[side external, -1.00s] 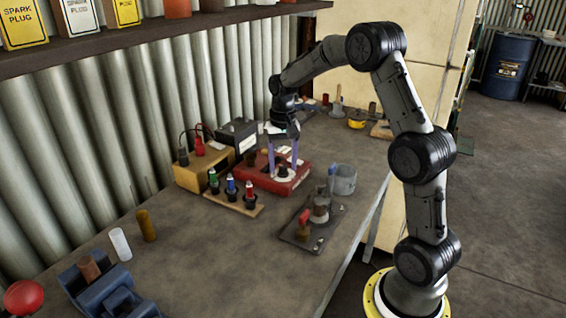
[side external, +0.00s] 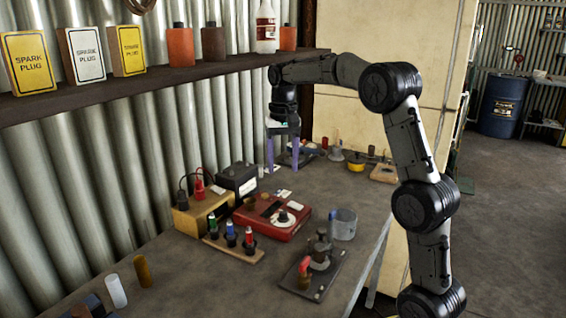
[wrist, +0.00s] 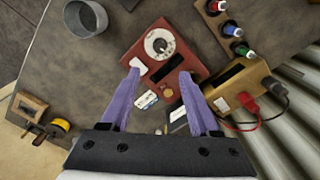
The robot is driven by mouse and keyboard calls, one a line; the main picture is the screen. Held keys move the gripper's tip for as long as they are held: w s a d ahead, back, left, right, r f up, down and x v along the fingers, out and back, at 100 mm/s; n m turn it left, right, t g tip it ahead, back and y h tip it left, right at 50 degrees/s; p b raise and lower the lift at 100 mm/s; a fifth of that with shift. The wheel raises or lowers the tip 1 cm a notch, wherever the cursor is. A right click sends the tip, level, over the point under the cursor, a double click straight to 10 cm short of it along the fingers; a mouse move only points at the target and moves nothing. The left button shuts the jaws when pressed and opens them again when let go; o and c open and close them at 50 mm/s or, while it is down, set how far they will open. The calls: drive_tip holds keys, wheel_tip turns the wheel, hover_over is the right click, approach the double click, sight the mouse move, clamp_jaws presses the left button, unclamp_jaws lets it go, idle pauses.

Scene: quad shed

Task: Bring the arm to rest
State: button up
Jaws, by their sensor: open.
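My gripper (side external: 283,154) hangs pointing down above the workbench (side external: 200,281), behind the red box in the side view. Its two purple fingers are apart with nothing held between them. In the wrist view my gripper (wrist: 158,80) also shows open, with the red box (wrist: 165,60) below and beyond the fingertips. The red box (side external: 287,232) has a round white dial on top and sits on the bench.
A yellow box (side external: 198,217) with red and black plugs stands beside a black box (side external: 237,180). A coloured plug rack (side external: 232,248), a metal cup (side external: 343,224) and a metal plate with fittings (side external: 310,280) stand nearer. A shelf (side external: 160,84) runs along the wall.

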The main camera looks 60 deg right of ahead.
drive_tip(key=shift+r, duration=0.1)
idle(0.3)
drive_tip(key=s+a+r+n+t, duration=0.3)
drive_tip(key=s+a+r, duration=0.65)
drive_tip(key=a, duration=0.35)
drive_tip(key=s+a+f+n+t, duration=0.1)
drive_tip(key=s+a+f+n, duration=0.1)
drive_tip(key=s+f, duration=0.4)
drive_tip(key=s+a+f+n+t, duration=0.1)
drive_tip(key=s+a+f+n, duration=0.2)
drive_tip(key=s+f, duration=0.3)
drive_tip(key=shift+s+a+f+n+t, duration=0.15)
drive_tip(key=shift+s+a+n+t, duration=0.15)
drive_tip(key=shift+s+n, duration=0.75)
drive_tip(key=shift+s, duration=0.15)
